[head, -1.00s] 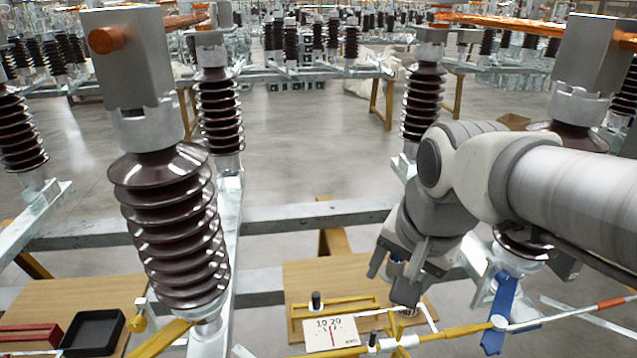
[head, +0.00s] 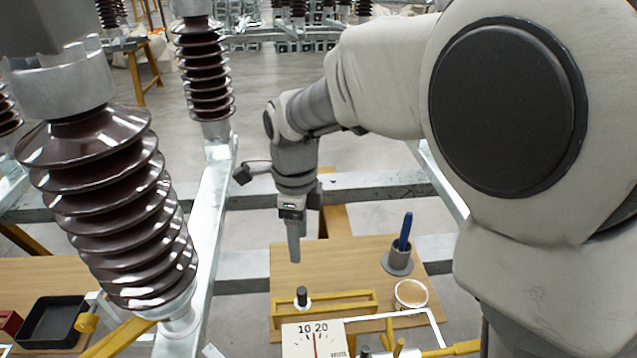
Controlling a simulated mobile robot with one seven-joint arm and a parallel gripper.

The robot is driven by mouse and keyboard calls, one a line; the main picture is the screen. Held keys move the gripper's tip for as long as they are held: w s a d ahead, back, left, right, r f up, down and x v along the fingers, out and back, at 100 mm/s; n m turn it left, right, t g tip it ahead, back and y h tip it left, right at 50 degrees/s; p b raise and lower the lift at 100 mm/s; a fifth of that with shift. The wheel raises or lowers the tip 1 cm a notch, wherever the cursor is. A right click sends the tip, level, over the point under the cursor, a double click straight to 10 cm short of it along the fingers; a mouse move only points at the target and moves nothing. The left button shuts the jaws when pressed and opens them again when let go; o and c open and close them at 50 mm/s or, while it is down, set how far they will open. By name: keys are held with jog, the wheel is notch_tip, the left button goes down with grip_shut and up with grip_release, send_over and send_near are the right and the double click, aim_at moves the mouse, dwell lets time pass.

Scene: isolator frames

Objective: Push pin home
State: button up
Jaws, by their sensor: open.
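A blue pin-like piece (head: 405,230) stands slightly tilted in a grey round holder (head: 398,262) on a wooden board. A black-topped knob or pin (head: 302,296) stands upright at a yellow bar frame (head: 345,304) nearer to me. I cannot tell from this view how deep either piece sits. My gripper (head: 293,255) points down above the left part of the board, left of the blue piece and behind the black knob. It is empty, and its fingers show nearly edge-on, apart from both pieces.
A dial card reading 10 20 (head: 314,340) is at the front. A round cup or dish (head: 410,294) sits on the board's right. A ribbed brown insulator (head: 120,215) stands close on the left, with a black tray (head: 52,322) beside it. My arm hides the right side.

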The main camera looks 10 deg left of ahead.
aim_at(301, 290)
notch_tip(301, 290, down, 18)
jog(key=b, duration=0.3)
jog(key=shift+r, duration=0.25)
jog(key=shift+w, duration=0.1)
grip_shut()
jog(key=shift+r, duration=0.1)
jog(key=shift+r+p, duration=2.6)
jog(key=shift+r, duration=0.7)
